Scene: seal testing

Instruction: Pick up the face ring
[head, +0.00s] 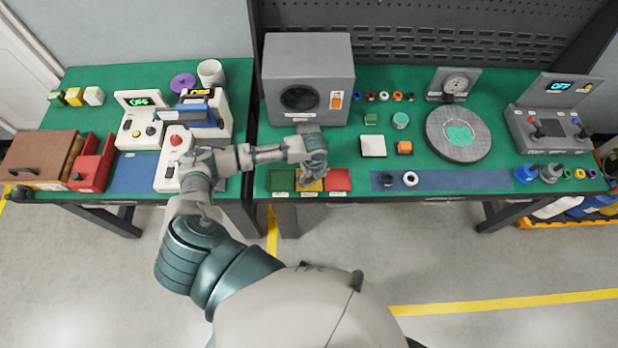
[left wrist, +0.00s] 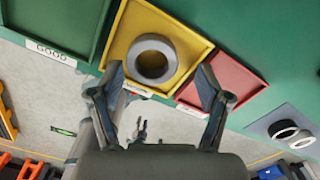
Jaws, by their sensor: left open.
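A thick grey-and-black ring (left wrist: 152,59) lies flat in the yellow tray (left wrist: 190,27), between the green and red trays. I cannot tell from its look alone whether it is the face ring. My left gripper (left wrist: 162,84) is open and empty, its fingers pointing toward the ring from either side of it in the left wrist view. In the head view my left gripper (head: 314,172) hangs over the yellow tray (head: 309,186) and hides the ring. A black ring (head: 385,180) and a white ring (head: 410,178) lie on the blue mat (head: 460,180). My right gripper is not in view.
The green tray (head: 282,180) and red tray (head: 338,179) flank the yellow one at the table's front edge. A grey box machine (head: 308,60) stands behind. A white block (head: 373,146) and a round grey plate (head: 475,122) are to the right.

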